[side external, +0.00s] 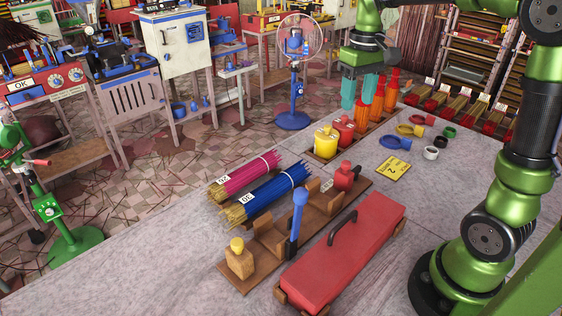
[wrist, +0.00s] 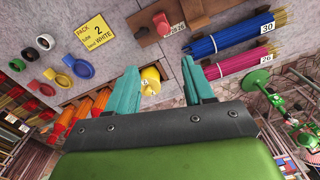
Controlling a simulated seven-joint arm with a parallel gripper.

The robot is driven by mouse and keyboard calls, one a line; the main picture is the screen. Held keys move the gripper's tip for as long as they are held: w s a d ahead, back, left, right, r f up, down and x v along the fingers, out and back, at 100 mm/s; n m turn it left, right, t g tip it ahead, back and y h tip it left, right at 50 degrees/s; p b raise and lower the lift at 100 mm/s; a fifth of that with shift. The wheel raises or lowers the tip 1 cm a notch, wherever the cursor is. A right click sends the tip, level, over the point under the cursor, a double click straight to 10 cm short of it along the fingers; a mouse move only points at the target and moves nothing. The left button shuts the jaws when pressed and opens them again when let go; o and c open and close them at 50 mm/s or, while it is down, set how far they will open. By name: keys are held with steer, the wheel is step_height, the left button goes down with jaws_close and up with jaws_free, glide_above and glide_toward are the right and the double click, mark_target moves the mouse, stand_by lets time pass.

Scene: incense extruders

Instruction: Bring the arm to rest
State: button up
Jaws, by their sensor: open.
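My gripper (side external: 359,94) hangs from the green arm at the back of the table in the side view, its teal fingers pointing down. In the wrist view my gripper (wrist: 160,68) has its two fingers spread apart with nothing held between them. A yellow canister (side external: 326,142) with a dark mark on its label stands near the gripper in a wooden holder. The wrist view shows this yellow canister (wrist: 151,80) in the gap between the fingers, beyond them. A red canister (side external: 342,130) and several orange bottles (side external: 377,104) stand beside it, close to the fingers.
Pink (side external: 245,176) and blue (side external: 268,196) incense bundles lie left of a wooden stand with a blue-handled lever (side external: 297,215). A long red box (side external: 345,250) lies in front. A yellow card (side external: 393,168) and several coloured rings lie right, with bare tabletop around them.

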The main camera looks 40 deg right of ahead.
steer(key=s+a+f+m+t+y, duration=0.1)
steer(key=s+a+t+y, duration=0.1)
steer(key=s+a+t, duration=0.5)
steer(key=s+a, duration=0.4)
steer(key=a, duration=0.2)
steer(key=shift+a, duration=0.25)
steer(key=shift+o, duration=0.3)
steer(key=shift+f, duration=0.1)
stand_by(0.6)
